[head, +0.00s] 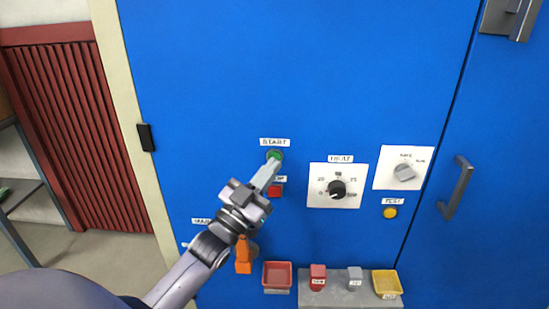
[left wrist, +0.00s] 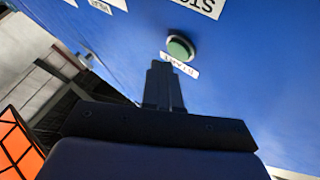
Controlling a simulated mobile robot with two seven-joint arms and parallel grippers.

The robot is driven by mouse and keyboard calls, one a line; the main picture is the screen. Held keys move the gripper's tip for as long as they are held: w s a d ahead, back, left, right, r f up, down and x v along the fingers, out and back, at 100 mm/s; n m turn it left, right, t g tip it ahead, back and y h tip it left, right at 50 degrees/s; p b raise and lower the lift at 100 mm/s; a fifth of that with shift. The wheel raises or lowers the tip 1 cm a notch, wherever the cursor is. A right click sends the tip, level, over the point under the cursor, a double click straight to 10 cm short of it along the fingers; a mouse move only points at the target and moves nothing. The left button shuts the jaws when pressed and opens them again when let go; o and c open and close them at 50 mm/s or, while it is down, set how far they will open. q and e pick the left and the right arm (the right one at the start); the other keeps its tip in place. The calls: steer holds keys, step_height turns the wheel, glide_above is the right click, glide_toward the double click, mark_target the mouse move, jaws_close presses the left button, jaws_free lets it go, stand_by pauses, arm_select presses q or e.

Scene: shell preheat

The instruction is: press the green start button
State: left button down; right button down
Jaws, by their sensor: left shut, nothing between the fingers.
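The green start button (head: 275,154) sits on the blue panel (head: 330,80), under a START label (head: 274,142). It also shows in the left wrist view (left wrist: 180,47), round and green with a pale rim, its label beside it. My left gripper (head: 271,164) is shut and empty. Its tips overlap the button's lower edge in the head view. In the left wrist view the shut fingers (left wrist: 162,70) point toward the button, with the label between. I cannot tell whether they touch the panel. My right gripper is not in view.
A red button (head: 274,191) sits just below, partly beside my fingers. A black dial (head: 337,188), a grey knob (head: 404,172) and a yellow button (head: 390,213) are to the right. An orange part (head: 243,255) and small trays, one red (head: 277,275), one yellow (head: 386,283), are lower.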

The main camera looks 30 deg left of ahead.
arm_select(q)
steer(key=shift+w, duration=0.1)
stand_by(0.6)
steer(key=shift+w+a, duration=0.2)
steer(key=shift+w, duration=0.1)
steer(key=shift+w+a, duration=0.25)
steer(key=shift+w, duration=0.1)
stand_by(0.6)
steer(key=shift+s, duration=0.1)
steer(key=shift+s+d+p, duration=0.3)
steer(key=shift+s+d, duration=0.15)
steer(key=shift+s, duration=0.2)
steer(key=s+d, duration=0.1)
steer(key=s+p, duration=0.1)
steer(key=s+d+p, duration=0.1)
steer(key=s, duration=0.1)
steer(key=shift+s+d, duration=0.1)
steer(key=shift+d, duration=0.2)
stand_by(0.3)
